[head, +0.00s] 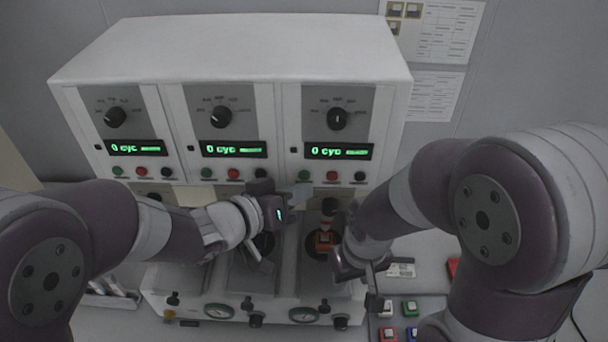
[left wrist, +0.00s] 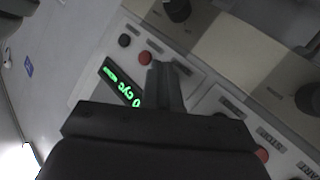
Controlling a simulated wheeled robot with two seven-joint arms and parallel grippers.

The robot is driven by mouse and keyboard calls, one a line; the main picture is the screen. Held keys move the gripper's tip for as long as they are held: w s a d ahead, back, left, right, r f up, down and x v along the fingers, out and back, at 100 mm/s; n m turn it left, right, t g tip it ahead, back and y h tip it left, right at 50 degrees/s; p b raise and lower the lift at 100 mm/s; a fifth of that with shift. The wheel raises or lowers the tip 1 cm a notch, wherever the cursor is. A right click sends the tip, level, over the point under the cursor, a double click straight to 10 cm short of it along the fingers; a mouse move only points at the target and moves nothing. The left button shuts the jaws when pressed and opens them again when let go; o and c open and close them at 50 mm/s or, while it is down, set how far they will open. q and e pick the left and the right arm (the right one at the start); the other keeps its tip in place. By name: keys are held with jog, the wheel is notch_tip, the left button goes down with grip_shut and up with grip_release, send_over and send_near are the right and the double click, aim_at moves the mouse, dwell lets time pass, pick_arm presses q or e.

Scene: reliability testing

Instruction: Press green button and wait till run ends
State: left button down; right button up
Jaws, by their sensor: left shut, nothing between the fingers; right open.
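The white test machine (head: 235,50) has three panels, each with a knob, a lit display reading "0 cyc" and a row of green, red and black buttons. The green buttons are on the left panel (head: 117,171), middle panel (head: 206,172) and right panel (head: 304,174). My left gripper (head: 302,192) is shut and empty, just in front of and below the right panel's green button. In the left wrist view, its fingers (left wrist: 165,82) cover that button's place beside the red button (left wrist: 145,57); contact cannot be told. My right gripper (head: 367,280) is open, low at right.
An orange part (head: 323,241) sits in the right lower station, between my grippers. Small coloured blocks, including a green one (head: 409,308), lie at lower right. Gauges (head: 219,311) and valves line the machine's front edge. Paper sheets (head: 437,30) hang on the wall.

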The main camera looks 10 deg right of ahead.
pick_arm(q)
jog(key=shift+w, duration=0.1)
jog(key=shift+w+d, duration=0.15)
jog(key=shift+w, duration=0.2)
